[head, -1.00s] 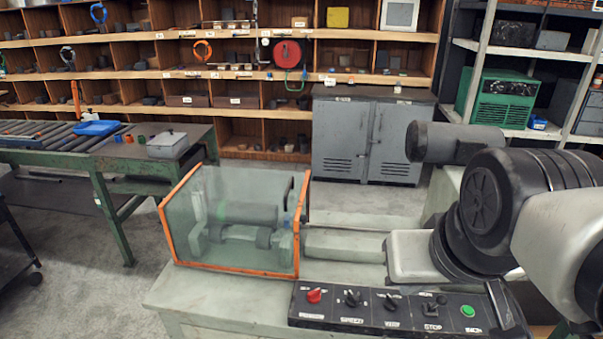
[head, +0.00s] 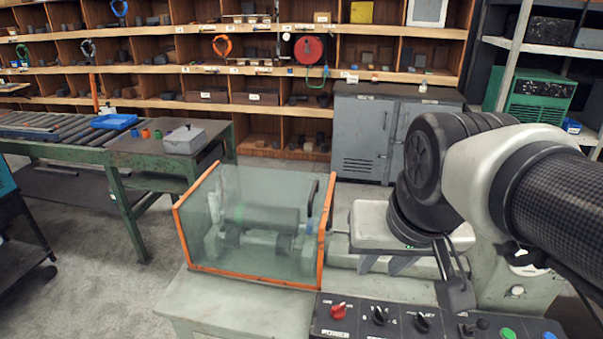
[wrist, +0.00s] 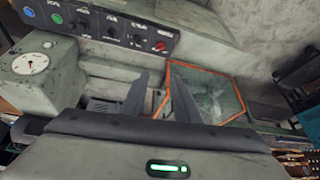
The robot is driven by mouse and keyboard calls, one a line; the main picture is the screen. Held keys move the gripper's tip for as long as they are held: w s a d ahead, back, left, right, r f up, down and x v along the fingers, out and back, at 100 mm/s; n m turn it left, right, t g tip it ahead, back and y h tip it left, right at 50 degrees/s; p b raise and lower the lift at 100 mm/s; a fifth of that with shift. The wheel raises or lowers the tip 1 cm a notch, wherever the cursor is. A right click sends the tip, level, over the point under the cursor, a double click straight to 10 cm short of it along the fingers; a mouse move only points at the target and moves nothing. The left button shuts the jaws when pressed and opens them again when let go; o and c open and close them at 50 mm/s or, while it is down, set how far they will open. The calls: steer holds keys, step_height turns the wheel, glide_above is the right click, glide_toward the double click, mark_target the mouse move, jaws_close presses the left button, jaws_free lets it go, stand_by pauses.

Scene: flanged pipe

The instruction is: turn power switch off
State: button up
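The black control panel (head: 430,322) runs along the front of the machine bench at the bottom of the head view. A red rotary knob (head: 338,310), probably the power switch, sits at its left end. My gripper (head: 385,264) is over the bench, behind the panel and right of the orange-framed guard, apart from the knob. In the wrist view its two fingers (wrist: 160,74) stand apart with nothing between them.
Black knobs (head: 380,315) and a green button (head: 508,333) sit right of the red knob. The clear guard box (head: 258,220) with orange edges stands left of my gripper. A gauge (wrist: 30,63) sits beside the panel. The bench front-left is bare.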

steer(key=w+f+m+g+b, duration=0.25)
steer(key=w+f+m, duration=0.45)
steer(key=w, duration=0.6)
steer(key=m+g, duration=0.3)
steer(key=m, duration=0.1)
glide_above(339, 307)
step_height(339, 307, down, 14)
steer(key=shift+t, duration=0.25)
step_height(339, 307, down, 17)
steer(key=shift+w+r+b, duration=0.1)
steer(key=shift+b, duration=0.25)
jaws_close()
